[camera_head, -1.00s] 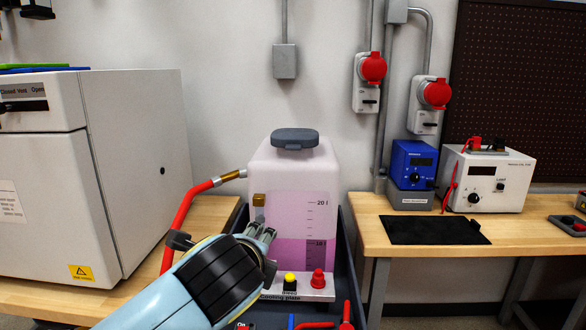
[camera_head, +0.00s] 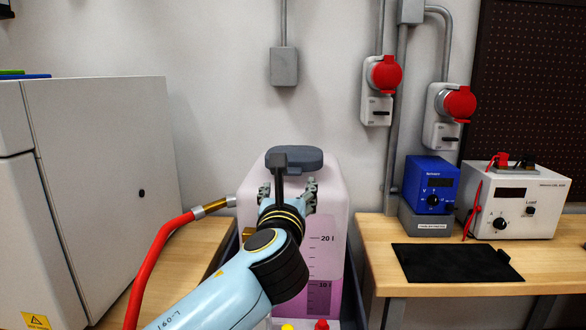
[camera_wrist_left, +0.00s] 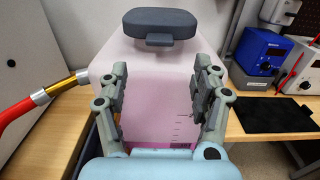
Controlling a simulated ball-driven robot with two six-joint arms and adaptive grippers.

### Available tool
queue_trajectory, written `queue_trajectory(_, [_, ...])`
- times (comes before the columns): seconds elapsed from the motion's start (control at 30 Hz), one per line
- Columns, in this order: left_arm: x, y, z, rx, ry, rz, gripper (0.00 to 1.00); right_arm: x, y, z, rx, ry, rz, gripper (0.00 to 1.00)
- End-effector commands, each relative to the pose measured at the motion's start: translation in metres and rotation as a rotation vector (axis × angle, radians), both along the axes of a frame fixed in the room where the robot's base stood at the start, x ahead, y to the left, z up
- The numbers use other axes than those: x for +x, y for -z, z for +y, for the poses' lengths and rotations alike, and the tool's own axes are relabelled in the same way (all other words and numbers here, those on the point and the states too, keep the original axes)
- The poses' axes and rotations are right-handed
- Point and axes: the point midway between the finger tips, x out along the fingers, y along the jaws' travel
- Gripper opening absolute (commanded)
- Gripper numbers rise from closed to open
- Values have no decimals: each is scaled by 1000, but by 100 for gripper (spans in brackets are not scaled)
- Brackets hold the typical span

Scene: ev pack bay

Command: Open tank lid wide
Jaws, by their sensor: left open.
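The tank (camera_head: 328,200) is a translucent white container with pink liquid and a printed scale. Its dark grey lid (camera_head: 296,157) sits shut on top. In the left wrist view the lid (camera_wrist_left: 160,23) shows a small front tab (camera_wrist_left: 159,40). My left gripper (camera_head: 288,185) is open and empty in front of the tank's upper part, a little below the lid. In the left wrist view its fingers (camera_wrist_left: 160,85) are spread wide, with the lid beyond and above them. The fingers do not appear to touch the lid. My right gripper is not in view.
A red hose (camera_head: 160,250) joins the tank's left side by a brass fitting (camera_head: 216,206). A white cabinet (camera_head: 110,170) stands at left. A blue power supply (camera_head: 430,184), a white unit (camera_head: 516,204) and a black mat (camera_head: 455,262) are on the right bench.

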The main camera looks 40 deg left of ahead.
Motion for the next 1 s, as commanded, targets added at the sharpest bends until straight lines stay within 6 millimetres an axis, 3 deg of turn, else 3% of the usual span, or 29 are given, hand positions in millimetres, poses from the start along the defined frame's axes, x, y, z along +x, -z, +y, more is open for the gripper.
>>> queue_trajectory(0.3, [43, -2, 37, 4, -1, 1, 65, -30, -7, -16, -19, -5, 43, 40])
queue_trajectory(0.5, [68, -1, 58, 1, 0, 0, 65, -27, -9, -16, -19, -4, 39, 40])
queue_trajectory(0.7, [79, 0, 67, -1, -1, 0, 65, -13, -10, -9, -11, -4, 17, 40])
queue_trajectory(0.97, [79, 0, 67, -1, 0, 0, 65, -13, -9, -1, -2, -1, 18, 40])
queue_trajectory(1.0, [79, 0, 67, -1, 0, 0, 60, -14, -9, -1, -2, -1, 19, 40])
